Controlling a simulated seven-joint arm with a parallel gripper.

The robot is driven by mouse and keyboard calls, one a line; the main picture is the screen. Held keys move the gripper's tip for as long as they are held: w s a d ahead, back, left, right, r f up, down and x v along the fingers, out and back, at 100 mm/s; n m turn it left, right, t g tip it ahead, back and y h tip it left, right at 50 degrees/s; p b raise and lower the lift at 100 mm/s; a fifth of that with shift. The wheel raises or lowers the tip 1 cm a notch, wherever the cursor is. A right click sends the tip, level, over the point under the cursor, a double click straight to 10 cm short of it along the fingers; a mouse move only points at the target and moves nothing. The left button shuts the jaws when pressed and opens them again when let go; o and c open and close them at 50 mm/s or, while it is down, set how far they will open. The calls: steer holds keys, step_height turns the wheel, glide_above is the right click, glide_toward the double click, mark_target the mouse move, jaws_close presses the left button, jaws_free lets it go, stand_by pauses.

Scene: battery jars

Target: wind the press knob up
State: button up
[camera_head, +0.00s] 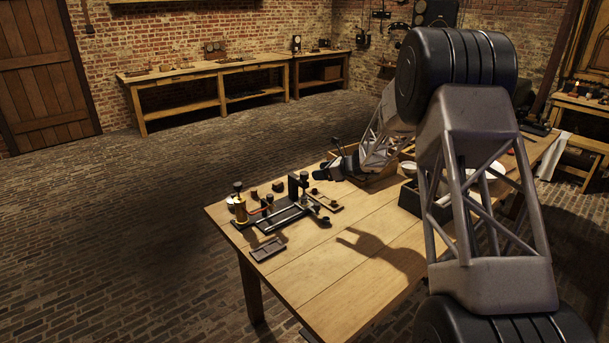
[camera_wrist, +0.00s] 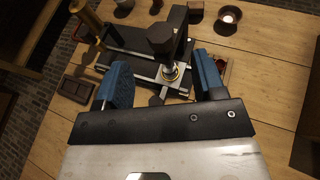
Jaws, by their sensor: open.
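The press (camera_head: 293,187) is a dark upright frame on a dark base near the left end of the wooden table. In the wrist view, a dark faceted knob (camera_wrist: 161,39) shows beyond my fingers, with a bright metal spindle and brass-coloured ring (camera_wrist: 170,73) just nearer. I cannot tell surely which part is the press knob. My gripper (camera_wrist: 163,82) is open, its two blue pads wide apart and nothing held between them. The spindle end lies between the pads in the picture, with no contact visible. In the head view my gripper (camera_head: 326,172) is above the table, right of the press.
A brass cylinder (camera_head: 240,210) with a black knob stands left of the press. A small dark tray (camera_head: 268,249) lies in front. A black box (camera_head: 410,198) and white bowls are to the right. The table's front middle (camera_head: 335,265) is clear.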

mark_target(306, 173)
steer(key=shift+a, duration=0.1)
steer(key=shift+x, duration=3.85)
steer(key=c, duration=0.9)
